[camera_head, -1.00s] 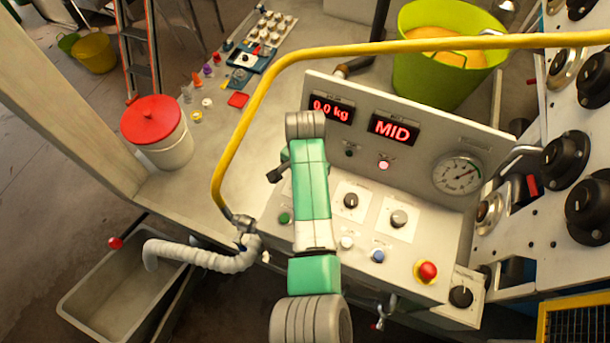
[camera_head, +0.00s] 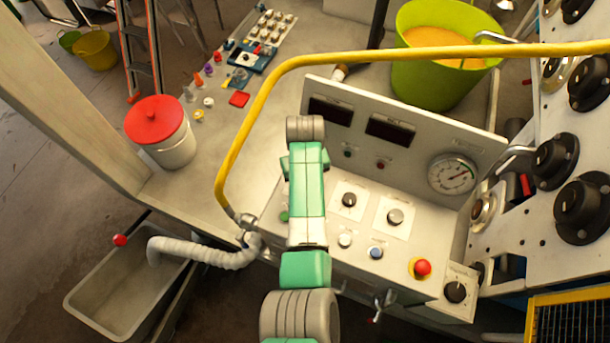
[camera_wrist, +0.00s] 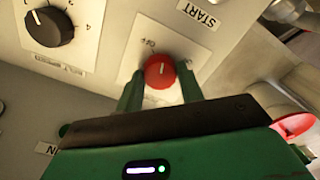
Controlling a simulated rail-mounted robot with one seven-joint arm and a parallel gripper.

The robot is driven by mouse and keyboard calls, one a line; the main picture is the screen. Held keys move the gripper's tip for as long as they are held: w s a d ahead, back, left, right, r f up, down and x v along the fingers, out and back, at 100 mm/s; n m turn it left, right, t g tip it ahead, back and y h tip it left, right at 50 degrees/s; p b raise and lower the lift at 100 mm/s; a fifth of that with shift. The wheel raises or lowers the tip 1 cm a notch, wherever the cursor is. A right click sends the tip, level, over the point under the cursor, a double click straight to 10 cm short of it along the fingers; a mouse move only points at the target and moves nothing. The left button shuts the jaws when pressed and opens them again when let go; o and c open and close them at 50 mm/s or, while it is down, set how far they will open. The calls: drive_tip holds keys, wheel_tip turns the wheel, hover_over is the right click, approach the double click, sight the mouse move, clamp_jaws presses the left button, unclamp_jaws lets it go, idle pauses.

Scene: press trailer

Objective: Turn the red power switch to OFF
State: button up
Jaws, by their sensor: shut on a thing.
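The red power switch (camera_wrist: 159,72) is a round red knob with a pale pointer line, on a white plate in the wrist view. My gripper (camera_wrist: 161,84) has its two green fingers on either side of the knob and is shut on it. The pointer line stands nearly upright in that view. In the head view my green and grey arm covers the switch and the gripper. The two displays on the panel, left (camera_head: 330,111) and right (camera_head: 390,130), are dark.
A black knob (camera_wrist: 50,27) and a START label (camera_wrist: 199,15) are near the switch. A yellow rail (camera_head: 270,90) arches over the console. A red stop button (camera_head: 423,268), a gauge (camera_head: 452,174) and a green bucket (camera_head: 440,75) stand to the right.

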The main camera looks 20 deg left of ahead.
drive_tip(key=n, duration=0.5)
drive_tip(key=shift+n, duration=0.3)
idle(0.4)
drive_tip(key=o, duration=1)
drive_tip(key=shift+r, duration=0.1)
wheel_tip(320, 180, up, 8)
drive_tip(key=shift+f, duration=0.1)
